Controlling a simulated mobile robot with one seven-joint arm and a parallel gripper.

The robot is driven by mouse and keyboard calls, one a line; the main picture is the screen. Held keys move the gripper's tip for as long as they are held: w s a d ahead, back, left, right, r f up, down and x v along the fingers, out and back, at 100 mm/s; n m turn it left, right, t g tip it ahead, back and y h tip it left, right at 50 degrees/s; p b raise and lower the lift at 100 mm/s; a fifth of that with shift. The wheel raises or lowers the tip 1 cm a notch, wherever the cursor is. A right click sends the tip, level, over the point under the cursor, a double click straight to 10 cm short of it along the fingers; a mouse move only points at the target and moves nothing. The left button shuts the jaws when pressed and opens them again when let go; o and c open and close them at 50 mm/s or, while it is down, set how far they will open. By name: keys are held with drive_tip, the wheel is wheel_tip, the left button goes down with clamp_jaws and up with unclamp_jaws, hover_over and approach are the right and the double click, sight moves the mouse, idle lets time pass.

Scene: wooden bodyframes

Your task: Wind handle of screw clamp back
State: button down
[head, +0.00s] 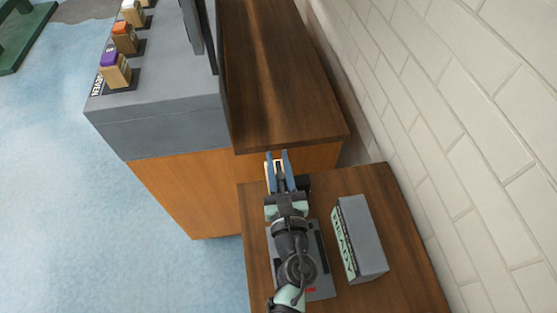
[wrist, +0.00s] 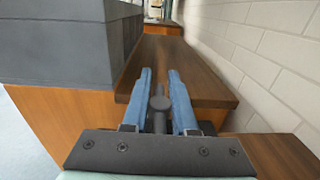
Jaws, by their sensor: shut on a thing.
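My gripper (head: 277,156) has two blue fingers and reaches toward the front edge of the wooden counter. In the wrist view the fingers (wrist: 161,72) stand a little apart, with a dark grey rod and round knob (wrist: 160,103) between them. I take this to be the handle of the screw clamp, and my gripper is shut on it. The rest of the clamp is hidden or cannot be made out. A small pale yellow part (head: 268,169) shows beside the left finger in the head view; I cannot tell what it belongs to.
The dark wooden counter top (head: 275,75) lies ahead, with a grey block-like unit (head: 165,128) on its left. A lower wooden top (head: 377,205) carries a grey box (head: 361,238) right of my arm. A white brick wall (head: 450,110) bounds the right. Blue floor (head: 70,190) is open at left.

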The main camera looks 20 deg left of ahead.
drive_tip(key=shift+a+n+g+y, duration=0.2)
drive_tip(key=shift+n+g+y, duration=0.75)
drive_tip(key=shift+y, duration=0.25)
drive_tip(key=shift+s+a+n+g+y+b, duration=0.2)
drive_tip(key=shift+n+g+y+b, duration=0.2)
drive_tip(key=shift+n+g+y, duration=0.35)
drive_tip(key=shift+s+a+n+g+y+b, duration=0.1)
drive_tip(key=shift+s+n+g+y+b, duration=0.2)
drive_tip(key=shift+n+g+y, duration=0.35)
drive_tip(key=shift+w, duration=0.1)
drive_tip(key=c, duration=0.7)
unclamp_jaws()
wheel_tip(320, 180, up, 10)
drive_tip(key=p, duration=0.1)
